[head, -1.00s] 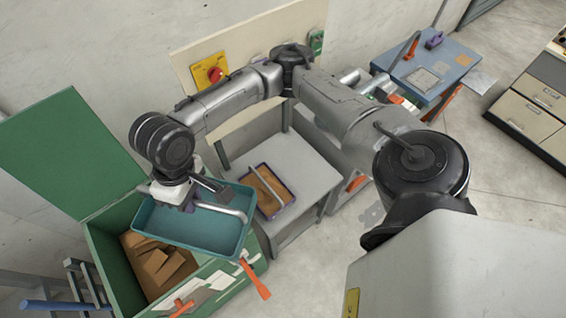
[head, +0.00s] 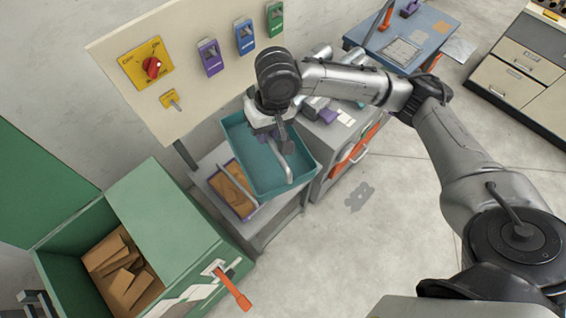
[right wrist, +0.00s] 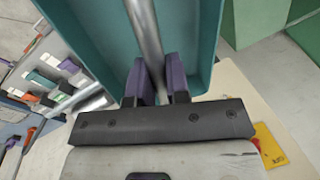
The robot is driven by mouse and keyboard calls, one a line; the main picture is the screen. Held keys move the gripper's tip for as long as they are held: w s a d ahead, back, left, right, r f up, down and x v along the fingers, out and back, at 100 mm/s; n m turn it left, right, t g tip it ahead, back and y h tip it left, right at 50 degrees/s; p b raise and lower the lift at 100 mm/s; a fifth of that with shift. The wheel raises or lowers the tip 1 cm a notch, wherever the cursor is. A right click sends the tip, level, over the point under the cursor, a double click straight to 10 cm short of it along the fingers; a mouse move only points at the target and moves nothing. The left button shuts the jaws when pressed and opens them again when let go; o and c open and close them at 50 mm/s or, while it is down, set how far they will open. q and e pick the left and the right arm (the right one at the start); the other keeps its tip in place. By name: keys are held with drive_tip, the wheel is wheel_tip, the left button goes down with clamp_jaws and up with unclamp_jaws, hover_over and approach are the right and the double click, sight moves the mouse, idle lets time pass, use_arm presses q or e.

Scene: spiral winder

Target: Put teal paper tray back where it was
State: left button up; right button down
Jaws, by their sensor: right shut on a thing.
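The teal paper tray (head: 236,150) hangs under my right gripper (head: 282,140) in the head view, above the grey table. My right gripper is shut on the silver bar handle (head: 279,160) of the tray. In the right wrist view the purple finger pads (right wrist: 158,68) sit on both sides of this bar, with the teal tray wall (right wrist: 207,40) close by. The tray looks empty where its floor shows. Part of its far side is hidden by my wrist. My left gripper is not in view.
A purple-rimmed tray with brown contents (head: 231,190) sits on the grey table (head: 208,158), partly covered by the teal tray. A green bin (head: 165,215) with brown pieces stands left. A switch panel (head: 118,60) rises behind. A blue table (head: 425,42) stands at the back right.

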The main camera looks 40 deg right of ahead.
drive_tip(key=w+d+f+m+t+b, duration=0.1)
drive_tip(key=d+f+m+b, duration=0.2)
drive_tip(key=d+f+b, duration=0.6)
drive_tip(key=w+d+f+m+h+b, duration=0.1)
drive_tip(key=w+d+f+m+b, duration=0.2)
drive_tip(key=f, duration=0.9)
drive_tip(key=d+f+m+t+b, duration=0.1)
drive_tip(key=d+f+m+b, duration=0.35)
drive_tip(key=d+f, duration=0.5)
use_arm(q)
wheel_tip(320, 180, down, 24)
drive_tip(key=b, duration=0.5)
use_arm(e)
drive_tip(key=w+a+f, duration=0.6)
drive_tip(key=w+f, duration=0.4)
drive_tip(key=f, duration=0.2)
drive_tip(key=shift+w+a+f, duration=0.2)
drive_tip(key=shift+a+f, duration=0.05)
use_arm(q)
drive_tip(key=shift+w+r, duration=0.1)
use_arm(e)
drive_tip(key=shift+f, duration=0.1)
drive_tip(key=c, duration=1.5)
unclamp_jaws()
drive_tip(key=shift+f+n+g, duration=0.1)
drive_tip(key=shift+n+g, duration=0.15)
drive_tip(key=shift+g, duration=0.05)
drive_tip(key=o, duration=0.4)
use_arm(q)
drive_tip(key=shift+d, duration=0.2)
